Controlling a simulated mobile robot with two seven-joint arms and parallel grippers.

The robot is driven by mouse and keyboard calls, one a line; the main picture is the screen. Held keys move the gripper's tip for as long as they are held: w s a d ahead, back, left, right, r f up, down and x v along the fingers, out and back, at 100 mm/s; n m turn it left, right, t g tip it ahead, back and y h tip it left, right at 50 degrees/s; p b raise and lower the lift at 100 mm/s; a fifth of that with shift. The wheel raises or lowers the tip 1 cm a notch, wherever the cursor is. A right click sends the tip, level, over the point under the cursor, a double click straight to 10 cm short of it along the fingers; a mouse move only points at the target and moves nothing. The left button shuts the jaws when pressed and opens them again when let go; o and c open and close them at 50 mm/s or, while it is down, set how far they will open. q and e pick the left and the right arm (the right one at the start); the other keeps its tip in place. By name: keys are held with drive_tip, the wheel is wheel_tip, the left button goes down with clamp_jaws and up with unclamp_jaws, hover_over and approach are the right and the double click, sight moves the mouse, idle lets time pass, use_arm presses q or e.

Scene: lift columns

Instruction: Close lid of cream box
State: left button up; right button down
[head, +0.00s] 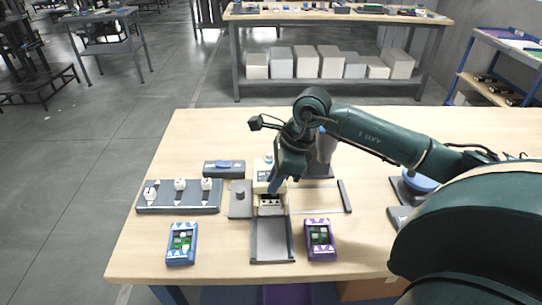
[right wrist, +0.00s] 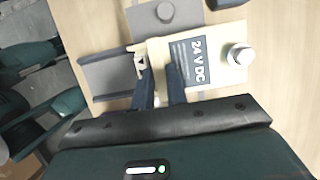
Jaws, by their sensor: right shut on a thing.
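The cream box (head: 262,178) stands mid-table, partly hidden behind my right gripper (head: 276,187). Its front shows an opening with small terminals (head: 270,202). In the right wrist view, a cream panel (right wrist: 216,75) bears a grey "24 V DC" label (right wrist: 195,50) and a silver knob (right wrist: 240,55). My right gripper (right wrist: 161,80) has its two dark fingers on either side of a cream edge of the box, which looks like its lid. How far the lid stands open cannot be told, as the fingers hide part of it. My left gripper is not in view.
A grey tray (head: 271,240) lies in front of the box. A blue device (head: 182,244) and a purple device (head: 320,240) flank it. A grey block (head: 240,196) and a switch strip (head: 180,196) are at left. The front left table corner is clear.

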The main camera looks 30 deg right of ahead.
drive_tip(key=shift+s+a+f, duration=0.1)
drive_tip(key=shift+s+a, duration=0.3)
drive_tip(key=shift+s, duration=0.3)
drive_tip(key=shift+s+a, duration=0.4)
drive_tip(key=shift+s, duration=0.25)
drive_tip(key=c, duration=1.5)
unclamp_jaws()
drive_tip(key=shift+o, duration=0.2)
drive_tip(key=shift+r+p, duration=0.75)
drive_tip(key=shift+r, duration=0.7)
wheel_tip(320, 180, up, 3)
drive_tip(key=shift+r+p, duration=0.15)
drive_tip(key=shift+p, duration=0.8)
